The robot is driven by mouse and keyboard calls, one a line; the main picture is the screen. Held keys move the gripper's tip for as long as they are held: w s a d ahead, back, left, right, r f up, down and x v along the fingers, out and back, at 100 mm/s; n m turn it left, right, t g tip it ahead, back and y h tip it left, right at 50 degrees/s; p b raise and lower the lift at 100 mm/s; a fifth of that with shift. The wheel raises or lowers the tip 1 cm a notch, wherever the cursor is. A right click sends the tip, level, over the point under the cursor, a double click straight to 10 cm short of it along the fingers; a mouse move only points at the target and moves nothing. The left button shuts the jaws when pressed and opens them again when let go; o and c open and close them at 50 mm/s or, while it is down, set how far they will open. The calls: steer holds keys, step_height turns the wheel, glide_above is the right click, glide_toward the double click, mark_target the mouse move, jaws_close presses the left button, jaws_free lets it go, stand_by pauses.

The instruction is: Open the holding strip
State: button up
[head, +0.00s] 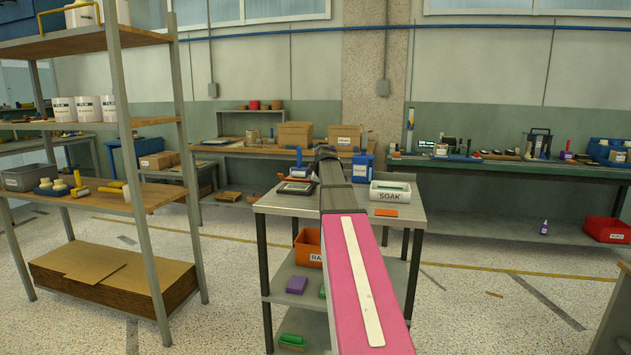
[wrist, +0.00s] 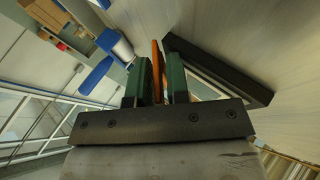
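A thin orange strip (wrist: 157,70) stands edge-on between the two green finger pads of my gripper (wrist: 158,80) in the wrist view. The pads lie close on both sides of it, and its tip reaches past them. In the head view the orange strip (head: 293,178) shows left of the dark end of my arm, over the grey worktable (head: 271,203). My fingertips are hidden there. A dark-framed flat panel (head: 296,188) lies on the table beside it; its black frame (wrist: 240,87) is right of the fingers in the wrist view. I cannot tell which part is the holding strip.
A white tray labelled SOAK (head: 391,192), an orange block (head: 386,212) and a blue container (head: 362,167) stand on the table's right side. An orange bin (head: 309,247) is on its shelf. A tall rack (head: 140,198) stands left. The floor between is mostly clear.

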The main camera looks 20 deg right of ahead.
jaws_close()
steer(key=shift+w+r, duration=0.1)
steer(key=shift+w+d+r+g+y, duration=0.2)
steer(key=shift+w+g+y, duration=0.15)
steer(key=shift+g, duration=0.35)
steer(key=shift+w+d+r+m+g+y, duration=0.15)
steer(key=shift+w+m+g+y, duration=0.15)
steer(key=shift+g, duration=0.25)
steer(key=shift+w+d+r+m+g+y, duration=0.1)
steer(key=shift+d+m+g+y, duration=0.1)
steer(key=shift+g+y, duration=0.25)
steer(key=g, duration=0.1)
steer(key=g+y, duration=0.1)
steer(key=w+g+y, duration=0.1)
steer(key=shift+d+m+g, duration=0.3)
steer(key=shift+m, duration=0.1)
steer(key=shift+w+d+f+m+g+y, duration=0.15)
steer(key=shift+g+y, duration=0.25)
steer(key=shift+g, duration=0.2)
steer(key=shift+w+d+r+m+g+y, duration=0.15)
steer(key=shift+g+y, duration=0.25)
steer(key=shift+g, duration=0.2)
steer(key=shift+a+f, duration=0.1)
steer(key=shift+f, duration=0.05)
